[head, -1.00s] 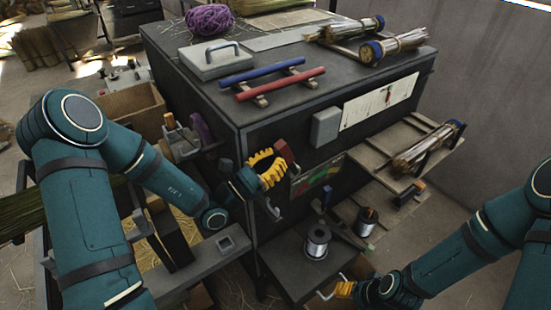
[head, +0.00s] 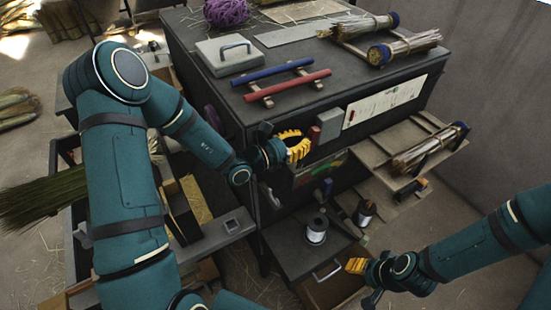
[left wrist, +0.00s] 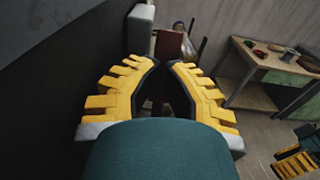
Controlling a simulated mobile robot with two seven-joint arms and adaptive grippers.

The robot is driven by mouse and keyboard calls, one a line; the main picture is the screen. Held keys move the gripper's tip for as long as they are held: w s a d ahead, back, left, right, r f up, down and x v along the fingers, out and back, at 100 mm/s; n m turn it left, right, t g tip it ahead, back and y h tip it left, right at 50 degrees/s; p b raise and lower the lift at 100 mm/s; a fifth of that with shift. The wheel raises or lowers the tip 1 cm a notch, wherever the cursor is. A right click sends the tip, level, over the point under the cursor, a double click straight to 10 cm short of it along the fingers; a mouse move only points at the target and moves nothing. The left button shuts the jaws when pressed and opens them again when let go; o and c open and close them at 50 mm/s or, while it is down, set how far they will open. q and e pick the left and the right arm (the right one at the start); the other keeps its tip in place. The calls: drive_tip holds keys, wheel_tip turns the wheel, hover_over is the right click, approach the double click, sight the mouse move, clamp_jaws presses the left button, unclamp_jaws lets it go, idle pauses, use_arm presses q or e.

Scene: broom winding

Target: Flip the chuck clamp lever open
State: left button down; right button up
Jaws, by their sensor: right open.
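My left gripper (head: 300,148) is at the front face of the dark cabinet (head: 222,98), close to a small dark red block (head: 313,134). In the left wrist view its yellow fingers (left wrist: 163,66) curve inward with a narrow gap between the tips and nothing clearly held. The red block also shows just beyond the tips in that view (left wrist: 175,43); contact cannot be told. A purple ring part (head: 211,117) is partly hidden behind my left arm. I cannot clearly make out the chuck clamp lever. My right gripper (head: 352,266) is open, low beside a drawer handle (head: 327,270).
A grey box (head: 329,121) sits right of the red block. Wire spools (head: 316,230) stand on a low shelf. Side shelves hold a straw bundle (head: 428,150). Blue (head: 272,73) and red (head: 287,88) bars lie on the cabinet top. Green straw (head: 50,196) lies at left.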

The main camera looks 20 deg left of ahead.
use_arm(q)
drive_tip(key=shift+w+d, duration=0.4)
drive_tip(key=shift+w, duration=0.1)
use_arm(e)
drive_tip(key=shift+f, duration=0.25)
use_arm(q)
drive_tip(key=shift+w+d, duration=0.1)
drive_tip(key=shift+r, duration=0.1)
use_arm(e)
drive_tip(key=shift+s+r, duration=0.1)
